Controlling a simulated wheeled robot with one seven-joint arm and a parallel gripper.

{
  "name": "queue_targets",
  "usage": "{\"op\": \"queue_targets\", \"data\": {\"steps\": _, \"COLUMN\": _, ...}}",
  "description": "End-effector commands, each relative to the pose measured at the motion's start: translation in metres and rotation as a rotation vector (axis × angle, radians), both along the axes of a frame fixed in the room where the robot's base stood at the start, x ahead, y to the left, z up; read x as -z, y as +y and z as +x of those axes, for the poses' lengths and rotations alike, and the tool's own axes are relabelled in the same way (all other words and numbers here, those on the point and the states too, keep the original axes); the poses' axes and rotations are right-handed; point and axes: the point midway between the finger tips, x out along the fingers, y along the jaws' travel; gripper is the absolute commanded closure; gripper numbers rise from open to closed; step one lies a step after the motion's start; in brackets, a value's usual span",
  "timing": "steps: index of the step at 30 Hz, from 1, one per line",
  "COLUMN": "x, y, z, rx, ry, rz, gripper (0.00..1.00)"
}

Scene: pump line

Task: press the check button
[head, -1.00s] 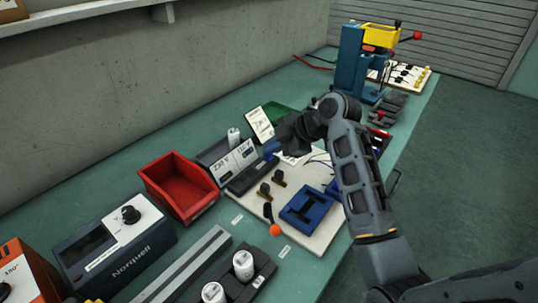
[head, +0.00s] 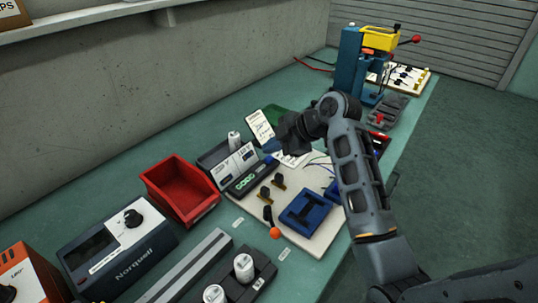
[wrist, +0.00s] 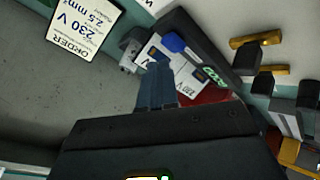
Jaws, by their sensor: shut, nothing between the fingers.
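The check tester is a dark unit (head: 250,178) on the back left of the white board, with a lit green display that appears to read "GOOD". In the wrist view the tester (wrist: 222,62) shows the green text and a blue check button (wrist: 173,42) at its end. My gripper (head: 272,146) is shut and empty, over the button end of the tester. In the wrist view its fingertips (wrist: 158,68) are just beside the blue button; I cannot tell whether they touch it.
A white board (head: 322,236) holds a blue fixture (head: 306,211) and an orange-knobbed lever (head: 275,232). A red bin (head: 180,188) and a Norquell unit (head: 118,252) stand left. An order card (head: 260,128) stands behind the gripper. A blue press with a yellow top (head: 380,38) stands at the far end.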

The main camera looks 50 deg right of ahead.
Motion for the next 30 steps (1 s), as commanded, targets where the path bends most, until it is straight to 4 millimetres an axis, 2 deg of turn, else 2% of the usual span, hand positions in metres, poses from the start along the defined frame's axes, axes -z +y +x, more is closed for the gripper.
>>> {"op": "queue_targets", "data": {"steps": 11, "x": -0.003, "y": 0.0, "z": 0.0, "rx": 0.0, "ry": 0.0, "rz": 0.0, "gripper": 1.0}}
{"op": "queue_targets", "data": {"steps": 25, "x": -0.044, "y": 0.0, "z": 0.0, "rx": 0.0, "ry": 0.0, "rz": 0.0, "gripper": 1.0}}
{"op": "queue_targets", "data": {"steps": 30, "x": -0.051, "y": 0.0, "z": 0.0, "rx": 0.001, "ry": 0.0, "rz": 0.001, "gripper": 1.0}}
